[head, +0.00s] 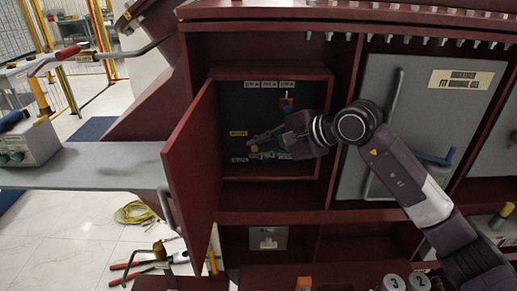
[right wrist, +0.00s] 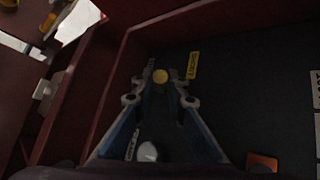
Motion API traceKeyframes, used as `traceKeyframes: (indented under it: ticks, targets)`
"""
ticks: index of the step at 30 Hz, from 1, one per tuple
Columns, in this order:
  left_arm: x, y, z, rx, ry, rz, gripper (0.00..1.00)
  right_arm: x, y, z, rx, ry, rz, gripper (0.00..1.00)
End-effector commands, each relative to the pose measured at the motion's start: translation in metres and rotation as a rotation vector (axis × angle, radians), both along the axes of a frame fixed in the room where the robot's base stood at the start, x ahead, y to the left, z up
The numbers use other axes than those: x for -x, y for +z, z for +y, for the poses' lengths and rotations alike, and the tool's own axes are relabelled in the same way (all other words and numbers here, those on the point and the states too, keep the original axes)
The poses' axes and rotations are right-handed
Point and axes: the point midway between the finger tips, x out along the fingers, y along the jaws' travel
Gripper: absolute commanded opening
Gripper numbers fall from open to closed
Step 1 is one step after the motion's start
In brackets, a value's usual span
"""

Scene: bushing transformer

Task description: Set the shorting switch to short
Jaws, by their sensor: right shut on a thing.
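The open red cabinet box has a dark back panel (head: 258,108) with small white labels and a yellow label (head: 238,133). A yellow knob (head: 255,148), seemingly the handle end of the shorting switch, shows at the panel's lower left. My right gripper (head: 262,148) reaches in from the right and is shut on this knob. In the right wrist view, the yellow knob (right wrist: 160,76) sits between the fingertips, beside a yellow label (right wrist: 193,65). The switch's body and set position are hidden or too small to tell. My left gripper is not in view.
The box's red door (head: 190,160) stands open at the left. An orange part (head: 287,103) hangs on the panel above my gripper. A white round part (right wrist: 147,151) shows between the fingers in the wrist view. A grey door (head: 400,120) is to the right.

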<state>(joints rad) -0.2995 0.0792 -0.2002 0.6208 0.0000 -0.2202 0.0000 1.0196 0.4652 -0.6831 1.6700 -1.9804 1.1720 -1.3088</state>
Motion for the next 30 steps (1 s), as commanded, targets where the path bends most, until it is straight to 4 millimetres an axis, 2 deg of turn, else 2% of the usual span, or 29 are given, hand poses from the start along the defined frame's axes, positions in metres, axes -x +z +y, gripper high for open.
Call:
traceKeyframes:
  ticks: [17,18,22,30]
  targets:
    - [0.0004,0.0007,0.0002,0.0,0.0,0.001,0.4,-0.0013,0.0014,0.0,-0.001,0.0,0.039,0.0]
    - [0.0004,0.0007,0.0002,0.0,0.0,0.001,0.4,-0.0013,0.0014,0.0,-0.001,0.0,0.039,0.15]
    - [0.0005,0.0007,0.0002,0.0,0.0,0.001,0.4,-0.0013,0.0014,0.0002,0.0,0.0,0.038,0.29]
    - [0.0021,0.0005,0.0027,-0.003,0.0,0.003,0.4,-0.0011,0.0014,-0.0001,0.0,0.0,0.038,0.3]
